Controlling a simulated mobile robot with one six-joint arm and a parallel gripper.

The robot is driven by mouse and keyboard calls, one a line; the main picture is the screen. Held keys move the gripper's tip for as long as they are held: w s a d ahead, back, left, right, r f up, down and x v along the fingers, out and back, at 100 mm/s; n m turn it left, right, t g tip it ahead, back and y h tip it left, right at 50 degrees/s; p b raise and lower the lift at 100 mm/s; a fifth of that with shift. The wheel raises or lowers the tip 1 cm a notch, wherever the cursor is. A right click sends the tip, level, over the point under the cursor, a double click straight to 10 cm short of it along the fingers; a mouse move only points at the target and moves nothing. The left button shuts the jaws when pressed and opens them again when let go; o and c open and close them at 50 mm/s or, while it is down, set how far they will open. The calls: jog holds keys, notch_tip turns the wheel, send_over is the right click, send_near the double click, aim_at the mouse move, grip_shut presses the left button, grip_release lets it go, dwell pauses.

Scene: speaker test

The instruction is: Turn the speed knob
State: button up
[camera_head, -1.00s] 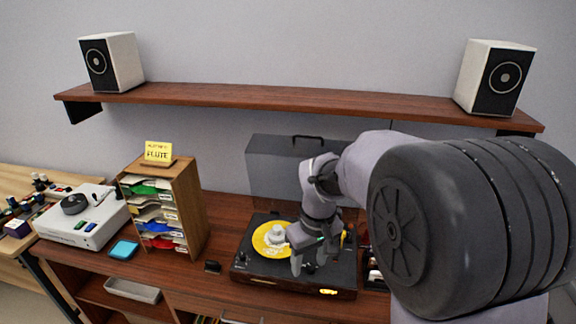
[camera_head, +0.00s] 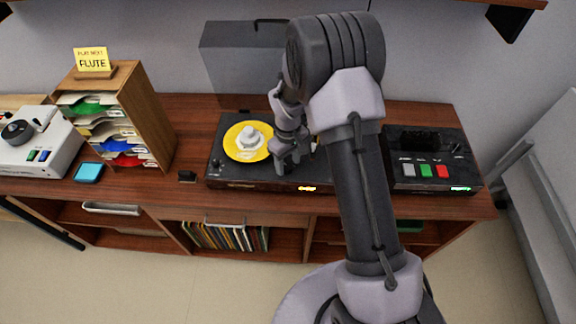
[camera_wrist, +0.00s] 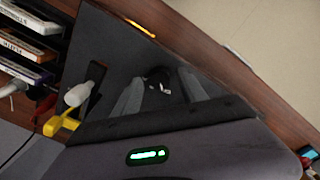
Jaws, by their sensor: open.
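The turntable (camera_head: 228,174) is a black deck with a yellow record (camera_head: 238,152) and a pale centre piece (camera_head: 249,139). In the head view, my gripper (camera_head: 288,168) points down over the deck's right part, right of the record. In the wrist view, a small dark round knob (camera_wrist: 158,78) stands on the deck between my two grey fingers (camera_wrist: 160,92). The fingers are apart, one on either side of it; contact cannot be told. My gripper hides the knob in the head view. No label is readable on it.
A white lever tip (camera_wrist: 78,93) and a yellow part (camera_wrist: 60,125) stand near the gripper. A black unit with coloured buttons (camera_head: 426,171) is on the right. A wooden sorter (camera_head: 150,115) stands left, and a grey case (camera_head: 235,70) behind. The desk's front edge is close.

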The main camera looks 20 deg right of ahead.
jog(key=shift+w+f, duration=0.1)
jog(key=shift+f, duration=0.4)
jog(key=shift+c, duration=0.4)
grip_shut()
